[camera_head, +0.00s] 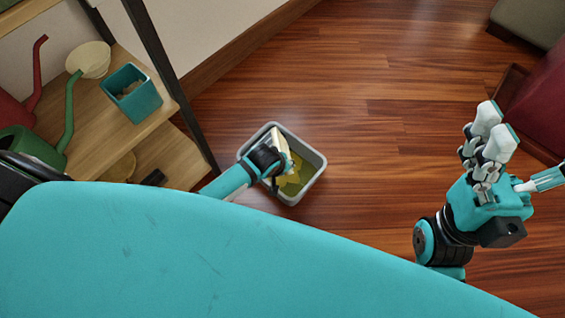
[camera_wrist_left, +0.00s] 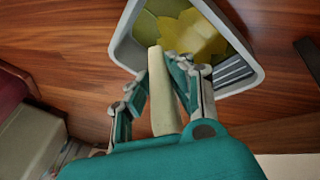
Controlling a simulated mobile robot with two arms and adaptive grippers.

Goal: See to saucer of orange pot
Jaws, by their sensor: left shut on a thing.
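My left gripper (camera_head: 279,163) is over the grey bin (camera_head: 318,160) in the head view. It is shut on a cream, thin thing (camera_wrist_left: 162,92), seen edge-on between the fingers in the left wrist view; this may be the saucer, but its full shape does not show. The held thing (camera_head: 279,142) also shows in part in the head view. The bin also shows in the left wrist view (camera_wrist_left: 125,45), with yellow and olive-green contents (camera_wrist_left: 190,35) inside. No orange pot is visible. My right gripper (camera_head: 493,133) is at the right, above the floor, holding nothing visible; its finger gap is unclear.
A wooden shelf (camera_head: 150,115) at the left holds a teal square pot (camera_head: 131,95), a green watering can (camera_head: 30,147), a red watering can (camera_head: 12,110) and a cream bowl-like thing (camera_head: 88,60). A dark shelf post (camera_head: 170,85) stands beside the bin. The wooden floor (camera_head: 390,100) between bin and right gripper is clear.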

